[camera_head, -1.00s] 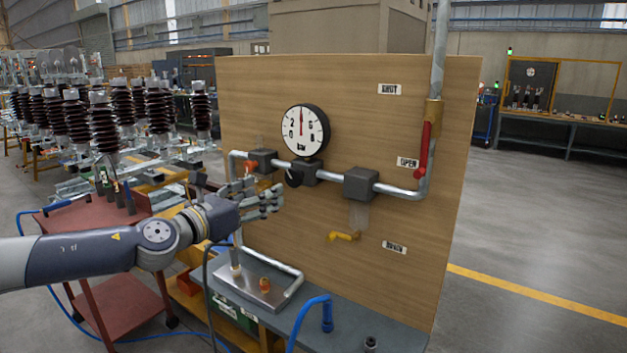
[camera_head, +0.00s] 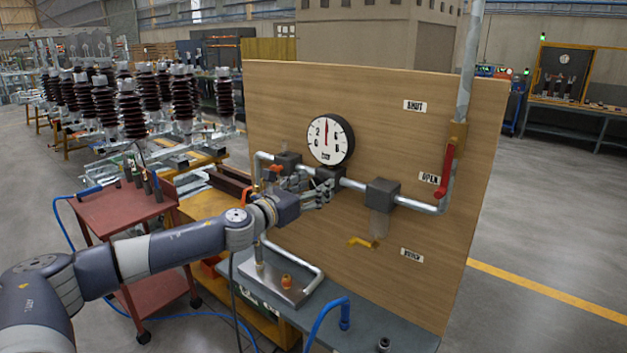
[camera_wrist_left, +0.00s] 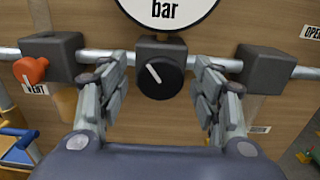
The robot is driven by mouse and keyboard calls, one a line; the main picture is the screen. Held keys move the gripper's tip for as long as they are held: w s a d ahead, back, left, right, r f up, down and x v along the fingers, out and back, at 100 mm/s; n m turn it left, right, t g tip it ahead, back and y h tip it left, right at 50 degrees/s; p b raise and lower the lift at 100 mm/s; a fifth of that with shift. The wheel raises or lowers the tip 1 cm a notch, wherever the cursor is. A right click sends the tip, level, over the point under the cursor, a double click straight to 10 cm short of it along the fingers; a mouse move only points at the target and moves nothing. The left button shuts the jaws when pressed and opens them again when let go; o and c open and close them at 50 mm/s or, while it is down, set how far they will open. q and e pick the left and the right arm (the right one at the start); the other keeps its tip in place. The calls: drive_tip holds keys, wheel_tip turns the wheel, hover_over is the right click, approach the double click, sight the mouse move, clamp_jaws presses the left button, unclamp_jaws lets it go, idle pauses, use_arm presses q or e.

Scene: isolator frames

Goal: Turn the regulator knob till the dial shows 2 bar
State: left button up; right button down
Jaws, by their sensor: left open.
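The round white dial (camera_head: 330,139) is on the wooden board. Its red needle points almost straight up, between the 2 on its left and the 6 on its right. Only its lower part with "bar" (camera_wrist_left: 166,12) shows in the left wrist view. The black regulator knob (camera_wrist_left: 160,78) sits below the dial on a grey block, its white mark tilted to the upper left. My left gripper (camera_head: 310,188) is open at the pipe. In the left wrist view its fingers (camera_wrist_left: 160,82) stand left and right of the knob with gaps. My gripper hides the knob in the head view.
A red-orange vent knob (camera_wrist_left: 31,69) is left of the regulator. A grey block (camera_head: 382,194) and a red lever (camera_head: 446,172) are to the right. A yellow handle (camera_head: 361,243) is lower. A blue hose (camera_head: 345,314) stands on the bench.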

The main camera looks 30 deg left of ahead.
use_arm(q)
drive_tip(key=shift+w+d, duration=0.1)
drive_tip(key=shift+w, duration=0.15)
drive_tip(key=c, duration=1)
